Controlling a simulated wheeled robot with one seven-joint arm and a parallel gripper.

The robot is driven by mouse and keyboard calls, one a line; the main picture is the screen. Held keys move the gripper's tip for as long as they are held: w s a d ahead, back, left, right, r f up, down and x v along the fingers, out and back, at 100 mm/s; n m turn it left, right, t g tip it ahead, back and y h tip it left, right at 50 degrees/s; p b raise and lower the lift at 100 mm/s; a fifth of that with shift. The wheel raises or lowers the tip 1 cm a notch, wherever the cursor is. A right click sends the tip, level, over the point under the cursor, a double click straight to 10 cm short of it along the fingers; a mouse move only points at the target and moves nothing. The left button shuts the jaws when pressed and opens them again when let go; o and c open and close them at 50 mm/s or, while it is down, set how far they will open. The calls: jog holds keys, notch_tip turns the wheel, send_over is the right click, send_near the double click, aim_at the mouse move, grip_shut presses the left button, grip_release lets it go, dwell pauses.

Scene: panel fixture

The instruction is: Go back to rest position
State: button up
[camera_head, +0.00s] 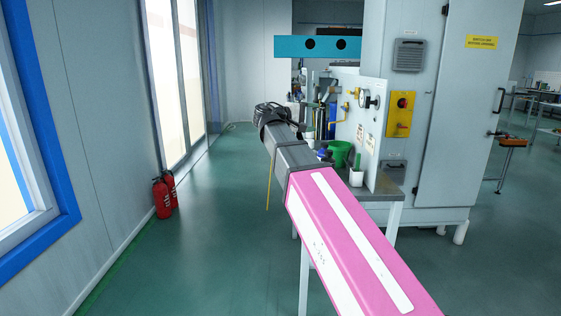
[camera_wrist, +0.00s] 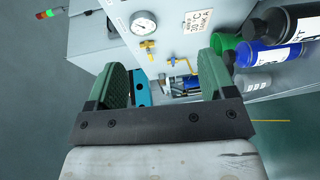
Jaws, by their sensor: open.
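My pink and grey arm reaches forward from the lower right in the head view, and my gripper (camera_head: 270,112) is at its far end, small and dark. It is left of the panel fixture (camera_head: 372,125) and appears apart from it. In the wrist view my gripper (camera_wrist: 166,78) has its two green fingers spread wide, with nothing held between them. Past the fingers are a round pressure gauge (camera_wrist: 144,24) and a yellow valve handle (camera_wrist: 148,46) on the light panel. My arm hides part of the bench.
A green bucket (camera_head: 340,153) and bottles stand on the bench beside my arm. A teal bar (camera_head: 318,47) with two dark round spots is above. A grey cabinet (camera_head: 450,110) stands right. Red extinguishers (camera_head: 163,194) stand by the left wall. The floor between is clear.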

jog(key=s+d+f+g+y, duration=0.1)
jog(key=d+f+y, duration=0.15)
jog(key=f, duration=0.85)
jog(key=s+d+f+g+y, duration=0.1)
jog(key=d+f+y, duration=0.15)
jog(key=f, duration=0.85)
jog(key=s+d+f+g+y, duration=0.1)
jog(key=s+d+f+y, duration=0.15)
jog(key=f, duration=0.75)
jog(key=s+f+m+g+y, duration=0.2)
jog(key=s+f+y, duration=0.2)
jog(key=f, duration=0.7)
jog(key=s+f+m+g+y, duration=0.2)
jog(key=s+f+m+y, duration=0.1)
jog(key=s+f, duration=0.6)
notch_tip(320, 180, down, 3)
jog(key=shift+s+d+r+y, duration=0.2)
jog(key=shift+d+y, duration=0.25)
jog(key=shift+y, duration=0.1)
